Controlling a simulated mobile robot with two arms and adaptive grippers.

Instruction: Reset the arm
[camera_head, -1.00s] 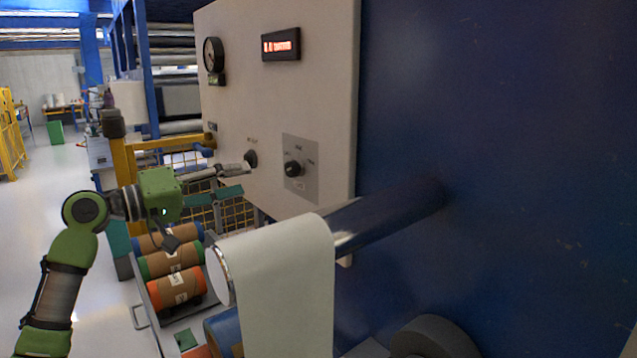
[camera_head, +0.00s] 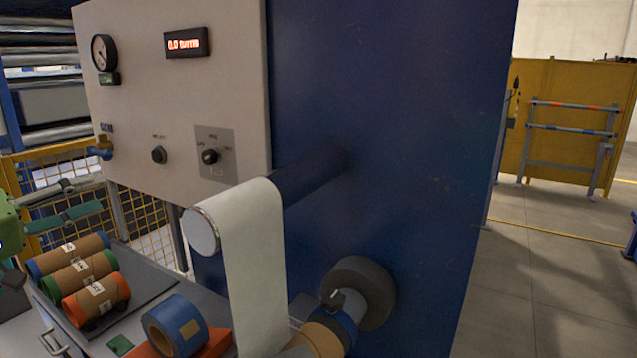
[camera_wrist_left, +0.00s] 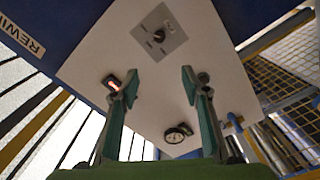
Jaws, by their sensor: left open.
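My left gripper (camera_head: 80,198) shows at the left edge of the head view, partly cut off, with its green body and teal fingers. It is open and empty, left of the beige control panel (camera_head: 135,105) and apart from it. In the left wrist view its two teal fingers (camera_wrist_left: 160,85) stand wide apart, with the panel and its selector knob (camera_wrist_left: 158,36) beyond them. My right gripper is in neither view.
A white film web (camera_head: 250,255) hangs over a roller in front of the blue machine wall (camera_head: 400,120). Several wrapped rolls (camera_head: 80,270) lie on a cart at lower left. A yellow mesh fence (camera_head: 60,165) stands behind. Open floor (camera_head: 530,270) lies at right.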

